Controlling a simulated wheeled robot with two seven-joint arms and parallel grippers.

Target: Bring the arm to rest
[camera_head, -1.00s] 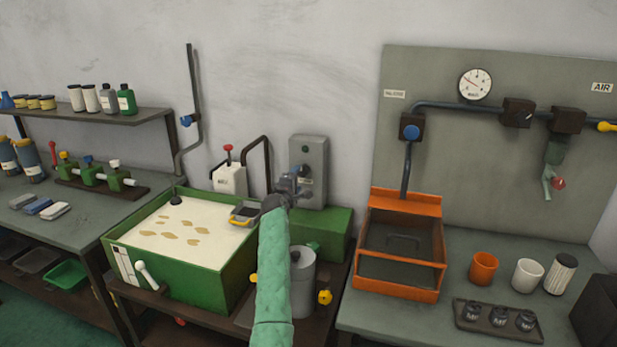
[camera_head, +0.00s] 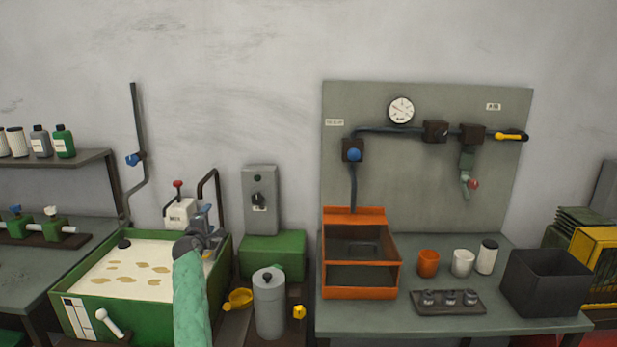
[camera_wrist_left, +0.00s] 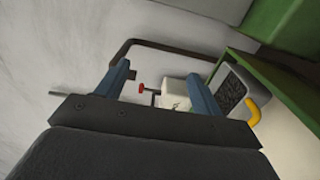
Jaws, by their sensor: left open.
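My left arm, in a green sleeve, comes up from the bottom of the head view. Its gripper (camera_head: 205,222) is up at the right rear of the green tank of milky liquid (camera_head: 85,320). In the left wrist view the two blue fingers (camera_wrist_left: 160,80) stand apart with nothing held between them. Beyond them show a white box with a red knob (camera_wrist_left: 175,96) and a dark bent pipe (camera_wrist_left: 150,44). A grey mesh tray with a yellow handle (camera_wrist_left: 238,90) lies to the right of the fingers, apart from them. My right gripper is in neither view.
A grey canister (camera_head: 269,303) and a yellow scoop (camera_head: 239,298) are right of my arm. A grey switch box (camera_head: 260,198) is on the wall behind. An orange bin (camera_head: 360,293), cups and a dark box (camera_head: 545,283) occupy the right bench. Open wall lies above.

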